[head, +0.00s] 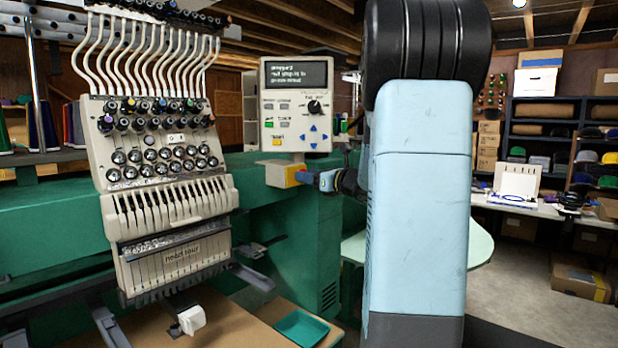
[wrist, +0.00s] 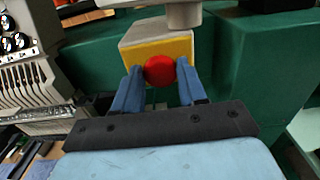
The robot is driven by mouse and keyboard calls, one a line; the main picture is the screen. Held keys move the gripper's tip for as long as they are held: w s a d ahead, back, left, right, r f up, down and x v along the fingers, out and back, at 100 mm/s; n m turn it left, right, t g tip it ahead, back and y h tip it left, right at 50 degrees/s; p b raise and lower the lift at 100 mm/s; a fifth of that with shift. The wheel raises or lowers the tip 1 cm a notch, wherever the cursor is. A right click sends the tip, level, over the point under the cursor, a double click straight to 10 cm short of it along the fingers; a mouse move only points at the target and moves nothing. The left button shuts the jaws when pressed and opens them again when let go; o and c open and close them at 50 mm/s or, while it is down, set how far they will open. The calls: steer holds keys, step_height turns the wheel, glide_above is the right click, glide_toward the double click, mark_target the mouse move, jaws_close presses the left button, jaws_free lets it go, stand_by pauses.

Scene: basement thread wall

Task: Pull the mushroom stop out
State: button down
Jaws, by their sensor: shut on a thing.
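The mushroom stop is a round red button (wrist: 159,70) on the yellow face of a small cream box (wrist: 157,42) in the wrist view. My gripper (wrist: 158,82) has its two blue fingers on either side of the red button and is shut on it. In the head view the same box (head: 276,172) hangs below the control panel, with its yellow face to the right. My gripper (head: 308,178) reaches that face from the right there, and the red button is hidden or too small to make out.
The control panel (head: 296,105) with a lit screen stands just above the box. The embroidery head (head: 160,150) with several thread tubes is on the left. A green beam (head: 60,225) runs behind. A teal tray (head: 302,327) lies below on the brown table.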

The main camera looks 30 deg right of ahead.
steer(key=shift+s+d+f, duration=0.1)
steer(key=shift+s+d, duration=0.1)
steer(key=shift+s, duration=0.25)
steer(key=c, duration=0.7)
jaws_free()
steer(key=shift+o, duration=0.2)
steer(key=shift+s, duration=0.1)
steer(key=v, duration=1.3)
steer(key=shift+s, duration=0.35)
steer(key=shift+d, duration=0.1)
